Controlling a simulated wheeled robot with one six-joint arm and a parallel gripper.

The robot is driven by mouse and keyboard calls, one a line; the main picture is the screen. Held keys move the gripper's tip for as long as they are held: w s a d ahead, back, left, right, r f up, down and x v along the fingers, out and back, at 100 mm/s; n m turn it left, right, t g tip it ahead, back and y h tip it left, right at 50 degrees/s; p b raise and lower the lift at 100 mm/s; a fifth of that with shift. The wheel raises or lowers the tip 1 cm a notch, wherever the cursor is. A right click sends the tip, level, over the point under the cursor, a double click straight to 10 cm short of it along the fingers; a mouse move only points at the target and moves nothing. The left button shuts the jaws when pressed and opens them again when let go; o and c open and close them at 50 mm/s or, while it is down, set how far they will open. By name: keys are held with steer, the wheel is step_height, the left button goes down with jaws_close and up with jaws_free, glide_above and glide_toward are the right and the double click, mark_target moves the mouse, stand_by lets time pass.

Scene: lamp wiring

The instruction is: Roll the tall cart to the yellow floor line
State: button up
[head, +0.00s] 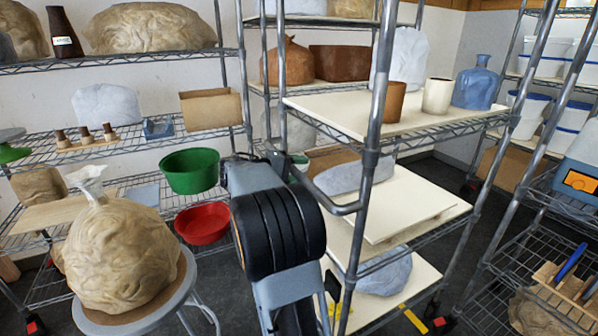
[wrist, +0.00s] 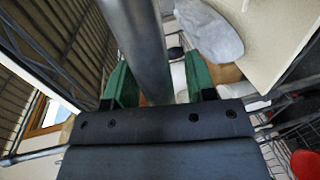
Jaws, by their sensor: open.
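The tall cart (head: 371,145) stands upright in the middle of the head view, with metal posts, wire shelves and cream boards. A bent grey handle (head: 345,209) sticks out from its near post. My gripper (wrist: 160,78) has green fingers spread apart, with a thick grey metal bar (wrist: 140,45) running between them in the wrist view. I cannot tell whether either finger touches the bar. In the head view my arm hides most of the gripper beside the cart's left side. Short pieces of the yellow floor line (head: 415,321) show by the cart's foot.
A stool (head: 185,290) with a large wrapped lump (head: 120,250) stands at front left. Wire shelving (head: 130,150) with green and red bowls lines the back. Another rack (head: 540,150) stands close on the right. Pots (head: 437,96) and a blue vase (head: 475,85) stand on the cart.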

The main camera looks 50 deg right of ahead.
steer(key=shift+d, duration=0.1)
jaws_close()
stand_by(0.5)
